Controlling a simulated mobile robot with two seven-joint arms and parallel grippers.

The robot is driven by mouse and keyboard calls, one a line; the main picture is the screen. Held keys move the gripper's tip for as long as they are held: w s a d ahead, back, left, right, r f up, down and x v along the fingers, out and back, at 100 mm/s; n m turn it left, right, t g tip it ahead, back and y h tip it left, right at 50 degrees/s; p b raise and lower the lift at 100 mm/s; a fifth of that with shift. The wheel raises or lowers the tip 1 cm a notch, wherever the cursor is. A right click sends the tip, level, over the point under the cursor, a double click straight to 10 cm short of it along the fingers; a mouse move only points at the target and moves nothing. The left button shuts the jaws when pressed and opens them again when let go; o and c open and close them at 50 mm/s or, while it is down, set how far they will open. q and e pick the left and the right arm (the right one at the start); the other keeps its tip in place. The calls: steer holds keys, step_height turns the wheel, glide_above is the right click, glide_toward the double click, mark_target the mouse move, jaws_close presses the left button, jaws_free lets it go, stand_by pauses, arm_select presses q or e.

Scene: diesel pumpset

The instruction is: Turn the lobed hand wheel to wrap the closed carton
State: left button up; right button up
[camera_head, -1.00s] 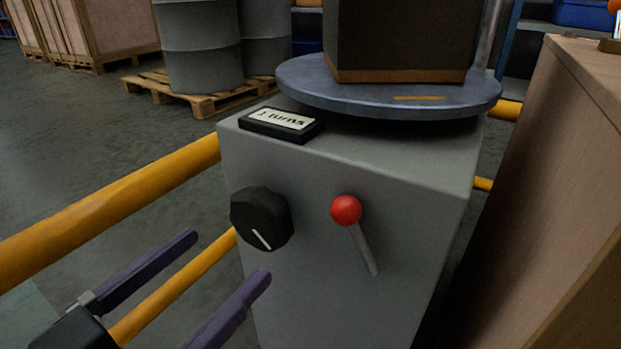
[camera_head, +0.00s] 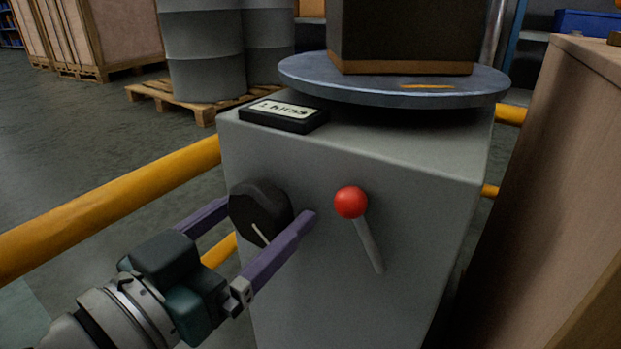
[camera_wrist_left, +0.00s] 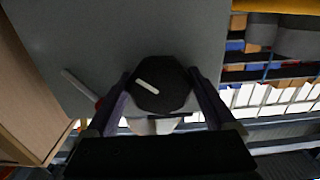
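The lobed hand wheel (camera_head: 260,213) is a black knob with a white line, on the front of a grey cabinet (camera_head: 340,280). Its line slants toward the lower right. It also shows in the left wrist view (camera_wrist_left: 160,97). My left gripper (camera_head: 268,212) is open, with one purple finger on each side of the wheel; I cannot tell whether they touch it. The dark carton (camera_head: 405,35) stands on a round grey turntable (camera_head: 390,92) on top of the cabinet; its top is cut off. My right gripper is out of view.
A red-balled lever (camera_head: 351,202) stands right of the wheel. A black sign (camera_head: 283,115) with blurred lettering lies on the cabinet top. A yellow rail (camera_head: 110,207) runs at left, and a wooden panel (camera_head: 545,170) stands close at right.

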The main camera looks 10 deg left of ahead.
arm_select(q)
steer(key=c, duration=0.6)
steer(key=shift+c, duration=0.2)
steer(key=shift+r, duration=0.1)
steer(key=m+p, duration=0.1)
steer(key=m, duration=0.2)
steer(key=m+p, duration=0.1)
steer(key=m, duration=0.2)
steer(key=shift+a+m, duration=0.1)
steer(key=shift+m, duration=0.2)
steer(key=m, duration=0.3)
steer(key=shift+p, duration=0.3)
steer(key=shift+m, duration=1.6)
